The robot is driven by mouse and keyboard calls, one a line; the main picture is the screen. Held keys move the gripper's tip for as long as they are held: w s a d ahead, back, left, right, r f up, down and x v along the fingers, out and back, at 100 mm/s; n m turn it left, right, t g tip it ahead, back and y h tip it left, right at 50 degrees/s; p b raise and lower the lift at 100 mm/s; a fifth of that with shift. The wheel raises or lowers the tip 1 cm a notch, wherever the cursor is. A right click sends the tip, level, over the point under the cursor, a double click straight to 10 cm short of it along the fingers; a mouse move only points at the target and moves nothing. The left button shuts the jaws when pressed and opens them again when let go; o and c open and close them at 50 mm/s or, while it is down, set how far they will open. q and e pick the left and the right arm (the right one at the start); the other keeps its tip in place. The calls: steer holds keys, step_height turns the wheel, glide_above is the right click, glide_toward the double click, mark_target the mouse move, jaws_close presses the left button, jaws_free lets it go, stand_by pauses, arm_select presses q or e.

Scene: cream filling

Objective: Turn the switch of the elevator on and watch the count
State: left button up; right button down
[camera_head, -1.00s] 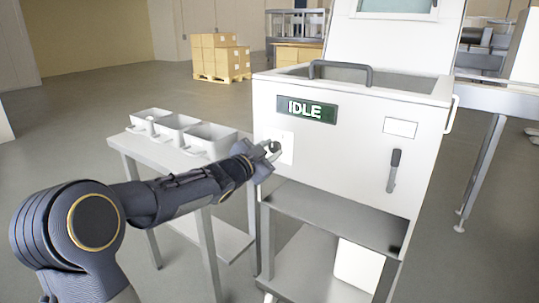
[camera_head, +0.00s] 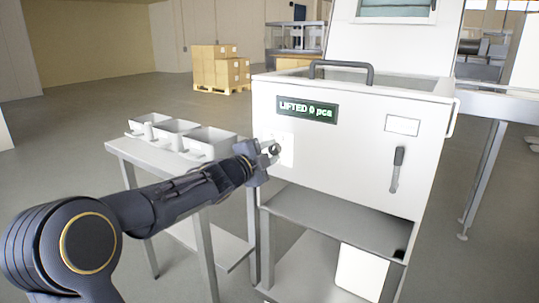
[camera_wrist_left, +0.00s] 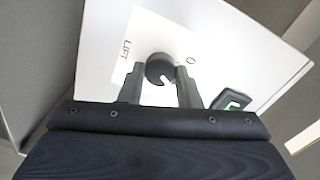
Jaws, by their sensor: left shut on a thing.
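The elevator is a white machine (camera_head: 340,150) with a dark display (camera_head: 307,108) that reads "LIFTED 0 pcs" in light letters. Its switch (camera_wrist_left: 160,68) is a round dark knob with a white mark, on a white plate lettered "LIFT" and "O" in the left wrist view. My left gripper (camera_head: 272,150) is at the switch plate on the machine's front; in the left wrist view its two fingers (camera_wrist_left: 160,84) are shut on the knob from both sides. The gripper partly hides the knob in the head view. My right gripper is not in view.
A side table (camera_head: 130,150) with several white bins (camera_head: 172,133) stands left of the machine, under my left arm's reach. A dark lever (camera_head: 397,168) is on the machine's front right. Boxes on a pallet (camera_head: 220,70) stand far behind on open floor.

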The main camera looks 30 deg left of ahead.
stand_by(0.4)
arm_select(q)
steer(key=o, duration=1)
steer(key=shift+c, duration=0.2)
steer(key=s+p, duration=0.1)
steer(key=s, duration=0.7)
steer(key=shift+a, duration=0.3)
